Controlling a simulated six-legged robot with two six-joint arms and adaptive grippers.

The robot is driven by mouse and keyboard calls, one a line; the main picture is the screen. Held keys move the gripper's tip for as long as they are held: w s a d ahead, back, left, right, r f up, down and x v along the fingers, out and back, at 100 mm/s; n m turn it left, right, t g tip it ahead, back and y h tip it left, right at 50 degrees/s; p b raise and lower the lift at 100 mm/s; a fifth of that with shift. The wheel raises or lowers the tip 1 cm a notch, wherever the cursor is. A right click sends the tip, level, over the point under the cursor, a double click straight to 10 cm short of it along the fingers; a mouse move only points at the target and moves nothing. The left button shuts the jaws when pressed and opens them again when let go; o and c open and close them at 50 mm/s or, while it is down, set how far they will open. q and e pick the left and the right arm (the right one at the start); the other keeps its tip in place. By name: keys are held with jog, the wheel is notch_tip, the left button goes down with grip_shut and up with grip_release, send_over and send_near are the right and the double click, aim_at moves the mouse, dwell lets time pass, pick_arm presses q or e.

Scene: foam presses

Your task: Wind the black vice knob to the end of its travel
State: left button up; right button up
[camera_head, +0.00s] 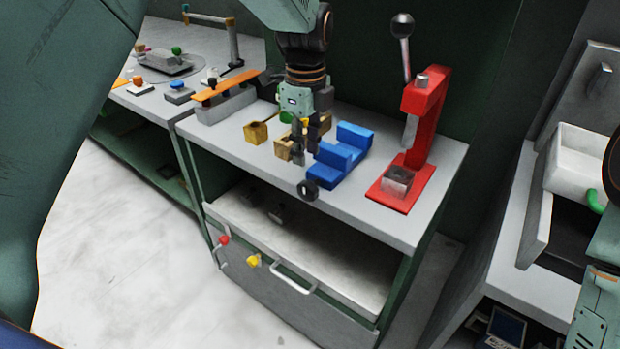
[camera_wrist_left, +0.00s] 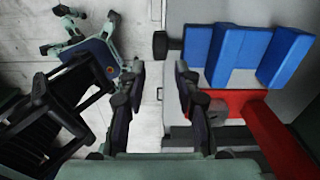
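The blue vice (camera_head: 340,155) stands on the grey bench top. Its black knob (camera_head: 308,190) sticks out past the bench's front edge, at the near end of the vice. The wrist view shows the vice (camera_wrist_left: 225,50) at the upper right and the round black knob (camera_wrist_left: 160,44) at its left end. My left gripper (camera_head: 305,156) points down in front of the vice, above the knob in the head view. Its fingers (camera_wrist_left: 160,80) are apart with nothing between them. The knob appears just beyond the fingertips, in line with the gap. My right gripper is out of view.
A red press (camera_head: 425,115) with a black-balled lever stands right of the vice. Pale floor is clear at left.

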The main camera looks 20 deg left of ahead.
aim_at(308, 182)
pick_arm(q)
jog(key=shift+d+f, duration=0.2)
jog(key=shift+f, duration=0.2)
notch_tip(308, 182, down, 6)
jog(key=shift+a+f+b, duration=0.1)
jog(key=shift+a+b, duration=0.05)
jog(key=shift+b, duration=0.4)
jog(key=shift+s+d+f, duration=0.1)
jog(key=shift+d+f, duration=0.15)
jog(key=shift+f, duration=0.1)
jog(key=shift+a, duration=0.1)
jog(key=shift+c, duration=0.6)
grip_shut()
